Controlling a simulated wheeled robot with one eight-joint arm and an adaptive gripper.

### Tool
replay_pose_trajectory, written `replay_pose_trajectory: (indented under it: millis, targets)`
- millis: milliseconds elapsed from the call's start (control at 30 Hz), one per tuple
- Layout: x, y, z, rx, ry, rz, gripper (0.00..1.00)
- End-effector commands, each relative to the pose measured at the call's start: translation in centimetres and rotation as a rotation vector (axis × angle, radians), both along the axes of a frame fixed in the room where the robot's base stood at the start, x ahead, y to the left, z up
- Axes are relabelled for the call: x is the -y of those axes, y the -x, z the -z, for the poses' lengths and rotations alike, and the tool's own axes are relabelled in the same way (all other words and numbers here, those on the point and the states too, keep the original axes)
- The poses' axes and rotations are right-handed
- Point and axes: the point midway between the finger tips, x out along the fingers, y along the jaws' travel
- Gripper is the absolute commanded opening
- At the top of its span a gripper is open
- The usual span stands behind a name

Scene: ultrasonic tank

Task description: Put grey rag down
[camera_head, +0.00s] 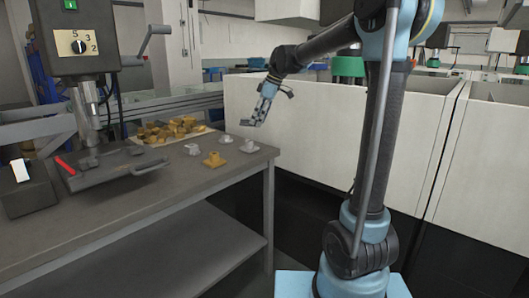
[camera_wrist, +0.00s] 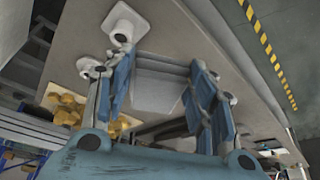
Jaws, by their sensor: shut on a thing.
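My gripper (camera_head: 262,108) is above the right back corner of the workbench (camera_head: 215,180), near the white tank wall. In the wrist view, the grey rag (camera_wrist: 157,88) shows as a plain grey patch between the blue fingers of my gripper (camera_wrist: 160,90). The gripper is shut on it, and the rag appears to be off the bench top. In the head view the rag is too small to make out clearly.
A brass fitting (camera_head: 214,159) and grey-white fittings (camera_head: 249,146) (camera_head: 226,139) stand near the bench's right end. A drill press (camera_head: 85,60) stands at left. The white tank (camera_head: 310,130) is at right.

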Motion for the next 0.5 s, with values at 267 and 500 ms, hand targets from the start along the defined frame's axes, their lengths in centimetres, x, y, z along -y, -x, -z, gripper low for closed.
replay_pose_trajectory:
  millis: [267,500]
  targets:
    - [3.1,-5.9,1.4,-0.007,0.002,0.427,0.13]
    - [4.0,-7.4,2.4,-0.010,0.003,0.547,0.13]
